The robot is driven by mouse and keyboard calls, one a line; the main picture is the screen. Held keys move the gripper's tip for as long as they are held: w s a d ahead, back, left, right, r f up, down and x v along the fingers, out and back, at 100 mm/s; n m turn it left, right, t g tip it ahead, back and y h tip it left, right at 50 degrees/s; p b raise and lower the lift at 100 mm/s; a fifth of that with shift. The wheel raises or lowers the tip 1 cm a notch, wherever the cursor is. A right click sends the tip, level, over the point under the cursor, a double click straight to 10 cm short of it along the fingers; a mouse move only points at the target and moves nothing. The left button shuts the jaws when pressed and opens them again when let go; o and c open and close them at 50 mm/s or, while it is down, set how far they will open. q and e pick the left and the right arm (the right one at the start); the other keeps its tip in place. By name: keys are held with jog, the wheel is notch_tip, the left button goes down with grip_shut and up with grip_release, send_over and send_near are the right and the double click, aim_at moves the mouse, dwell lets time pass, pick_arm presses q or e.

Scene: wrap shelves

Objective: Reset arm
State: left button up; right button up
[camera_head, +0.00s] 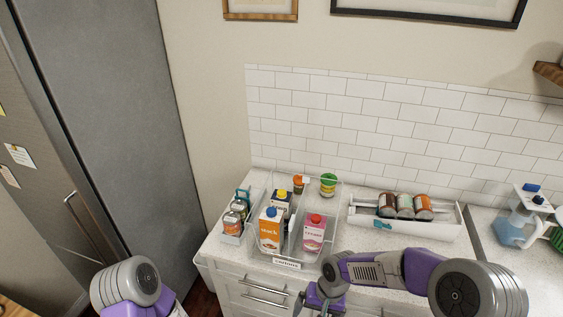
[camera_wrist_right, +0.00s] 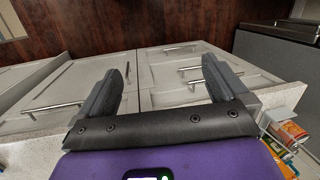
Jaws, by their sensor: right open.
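My right gripper (camera_head: 320,299) hangs at the front edge of the counter, in front of the drawers. In the right wrist view its two dark fingers (camera_wrist_right: 165,80) stand wide apart with nothing between them; drawer fronts and the wooden floor show beyond. Of my left arm only a purple and grey link shows at the lower left of the head view; its gripper is out of the frame.
A clear bin labelled "cartons" (camera_head: 287,264) holds an orange carton (camera_head: 270,236), a pink carton (camera_head: 314,236) and a dark blue carton. A white can rack (camera_head: 405,227) lies to its right, a small can caddy (camera_head: 231,238) to its left. Drawer handles (camera_wrist_right: 180,48) protrude below the counter.

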pick_arm(q)
notch_tip(320, 180, down, 9)
jog(key=s+b, duration=0.1)
jog(key=b, duration=0.7)
pick_arm(e)
jog(key=s+f, duration=0.4)
jog(key=f, duration=0.5)
jog(key=s+f+y, duration=0.1)
jog(key=s+f, duration=0.4)
jog(key=f, duration=0.4)
jog(key=s+f+t+y, duration=0.1)
jog(key=s+f, duration=0.4)
jog(key=f, duration=0.4)
jog(key=shift+s+d+m, duration=0.2)
jog(key=shift+m, duration=0.1)
